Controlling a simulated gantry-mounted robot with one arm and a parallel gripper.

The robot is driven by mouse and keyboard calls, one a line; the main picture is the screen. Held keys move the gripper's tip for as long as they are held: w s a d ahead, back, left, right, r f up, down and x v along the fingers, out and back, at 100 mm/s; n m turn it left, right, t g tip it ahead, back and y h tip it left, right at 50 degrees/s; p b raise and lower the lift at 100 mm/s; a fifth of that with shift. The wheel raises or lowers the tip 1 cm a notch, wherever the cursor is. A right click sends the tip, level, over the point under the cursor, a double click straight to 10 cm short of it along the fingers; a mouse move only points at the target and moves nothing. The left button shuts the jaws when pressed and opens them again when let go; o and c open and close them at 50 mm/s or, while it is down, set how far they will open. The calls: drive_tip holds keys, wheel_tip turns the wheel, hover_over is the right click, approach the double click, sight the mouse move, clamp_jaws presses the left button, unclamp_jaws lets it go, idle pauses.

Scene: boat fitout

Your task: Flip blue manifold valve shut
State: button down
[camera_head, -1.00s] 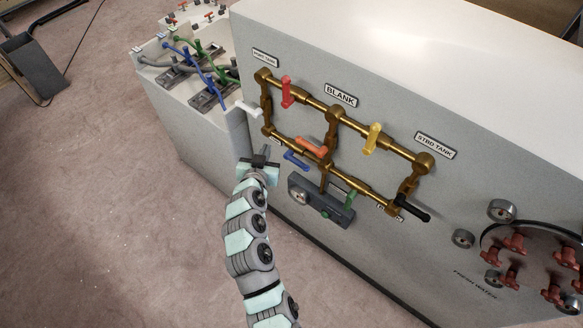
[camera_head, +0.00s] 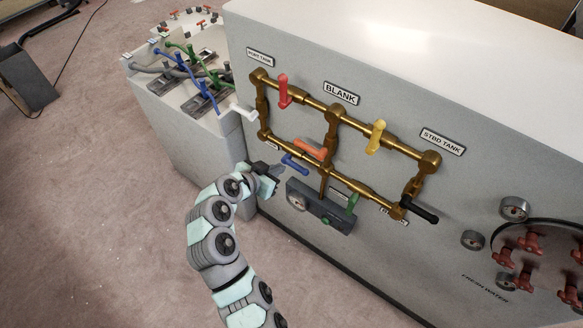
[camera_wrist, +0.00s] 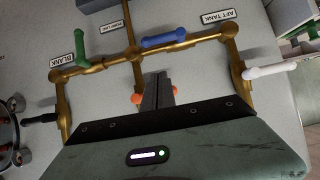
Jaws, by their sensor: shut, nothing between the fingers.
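The blue valve handle (camera_head: 294,164) sits on the lower pipe of the brass manifold (camera_head: 345,113), near its left end. In the wrist view the blue handle (camera_wrist: 165,38) lies nearly along the brass pipe, ahead of the fingers. My gripper (camera_head: 277,171) is shut and empty, with its tips just left of and slightly below the blue handle in the head view. The gripper fingers (camera_wrist: 157,90) also show in the wrist view, short of the pipe. Whether the tips touch the handle is unclear.
An orange handle (camera_head: 311,149) is just above the blue one. A white handle (camera_head: 241,109) juts out at left, and a green handle (camera_head: 352,202) stands at right. A grey gauge box (camera_head: 320,207) is mounted below.

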hover_over(295, 167)
drive_tip(key=s+a, duration=0.1)
drive_tip(key=s, duration=0.3)
wheel_tip(295, 167, down, 5)
drive_tip(key=f, duration=0.1)
drive_tip(key=w+f+p, duration=0.1)
drive_tip(key=shift+w+d+f, duration=0.2)
drive_tip(key=shift+d+f, duration=0.1)
drive_tip(key=shift+d, duration=0.1)
drive_tip(key=shift+w+f, duration=0.2)
drive_tip(key=shift+f, duration=0.65)
drive_tip(key=shift+f, duration=0.15)
